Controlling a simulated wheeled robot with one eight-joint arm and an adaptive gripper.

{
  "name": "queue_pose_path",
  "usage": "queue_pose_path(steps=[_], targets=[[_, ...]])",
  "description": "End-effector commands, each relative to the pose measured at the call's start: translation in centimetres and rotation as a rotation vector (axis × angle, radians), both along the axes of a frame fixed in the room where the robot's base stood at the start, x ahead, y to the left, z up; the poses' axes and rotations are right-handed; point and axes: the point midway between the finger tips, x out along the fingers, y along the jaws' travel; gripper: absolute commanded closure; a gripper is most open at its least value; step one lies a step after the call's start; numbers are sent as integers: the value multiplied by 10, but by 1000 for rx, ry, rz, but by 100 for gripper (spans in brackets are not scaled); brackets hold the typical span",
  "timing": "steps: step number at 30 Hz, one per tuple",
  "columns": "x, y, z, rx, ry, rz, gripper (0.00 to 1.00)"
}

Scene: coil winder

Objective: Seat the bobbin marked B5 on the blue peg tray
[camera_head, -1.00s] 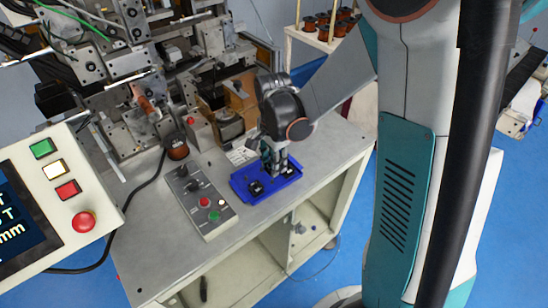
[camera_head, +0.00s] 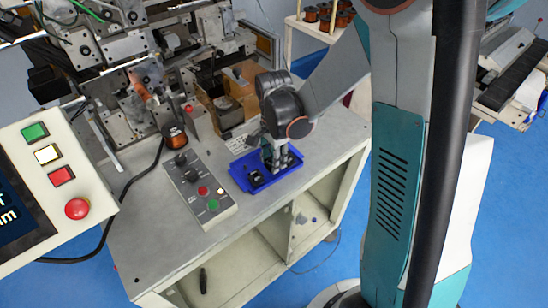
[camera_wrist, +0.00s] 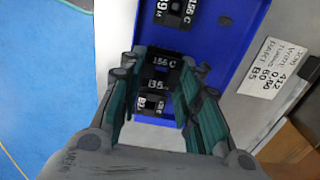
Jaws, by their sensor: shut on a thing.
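The blue peg tray (camera_head: 240,181) lies on the bench top near its right front edge. My gripper (camera_head: 277,165) points down over the tray. A second dark bobbin (camera_head: 257,177) stands on the left part of the tray. A marked bobbin also shows at the top of the wrist view (camera_wrist: 170,12).
A white label (camera_wrist: 272,69) ending in "B5" lies beside the tray. A grey control box (camera_head: 200,190) and a copper-wound bobbin (camera_head: 174,134) stand to its left. The winding machine (camera_head: 130,60) is behind. A rack (camera_head: 315,28) with several bobbins stands beyond.

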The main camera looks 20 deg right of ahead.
Motion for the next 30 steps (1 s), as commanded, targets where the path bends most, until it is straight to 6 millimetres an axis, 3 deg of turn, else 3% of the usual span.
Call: queue_pose_path(steps=[26,27,29,30], targets=[[0,0,-23,0,0,0,88],[0,0,-22,0,0,0,60],[0,0,-21,0,0,0,46],[0,0,-21,0,0,0,46]])
